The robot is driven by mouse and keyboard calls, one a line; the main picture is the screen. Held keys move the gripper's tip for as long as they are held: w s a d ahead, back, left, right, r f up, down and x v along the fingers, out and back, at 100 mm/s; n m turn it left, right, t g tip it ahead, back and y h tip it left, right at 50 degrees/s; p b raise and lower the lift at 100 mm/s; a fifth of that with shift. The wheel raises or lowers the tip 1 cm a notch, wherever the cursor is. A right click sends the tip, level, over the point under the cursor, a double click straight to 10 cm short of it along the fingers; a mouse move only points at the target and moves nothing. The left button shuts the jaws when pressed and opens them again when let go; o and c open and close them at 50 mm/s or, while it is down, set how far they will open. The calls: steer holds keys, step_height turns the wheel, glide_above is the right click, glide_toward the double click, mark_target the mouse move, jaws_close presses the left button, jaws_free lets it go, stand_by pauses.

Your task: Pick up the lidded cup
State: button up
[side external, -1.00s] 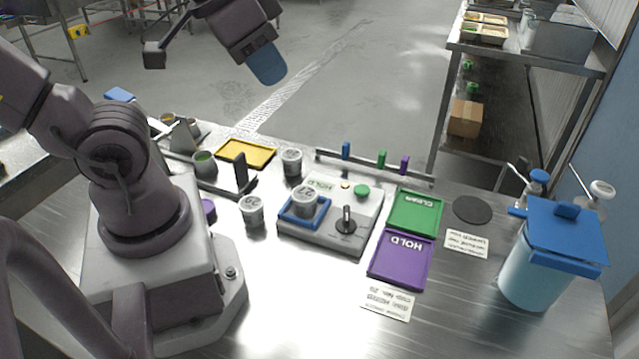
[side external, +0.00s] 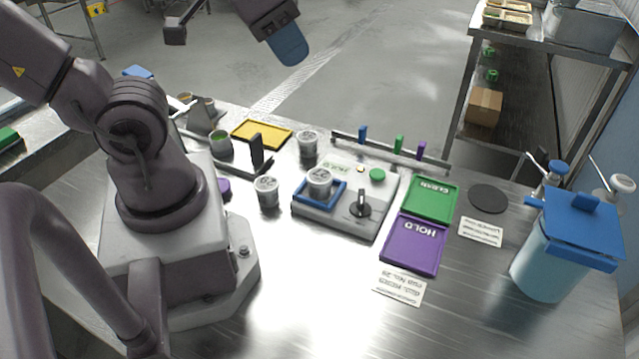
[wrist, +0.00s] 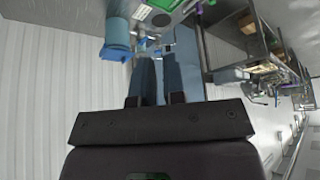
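One cup (side external: 319,186) stands in the blue square holder (side external: 301,205) on the grey device. Another cup (side external: 267,194) stands on the steel to its left, and a third cup (side external: 307,147) stands behind. I cannot tell which is the one meant. My gripper (side external: 291,50) is high above and beyond the bench's back edge, far from all the cups. Its blue fingers (wrist: 161,75) in the wrist view show a narrow gap with nothing held.
A green tray (side external: 432,216) and a purple HOLD tray (side external: 439,257) lie right of the device. A blue-lidded container (side external: 545,265) stands far right. A low rail (side external: 385,148) and a yellow tray (side external: 261,144) lie behind.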

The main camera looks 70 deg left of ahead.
steer(key=o, duration=1.3)
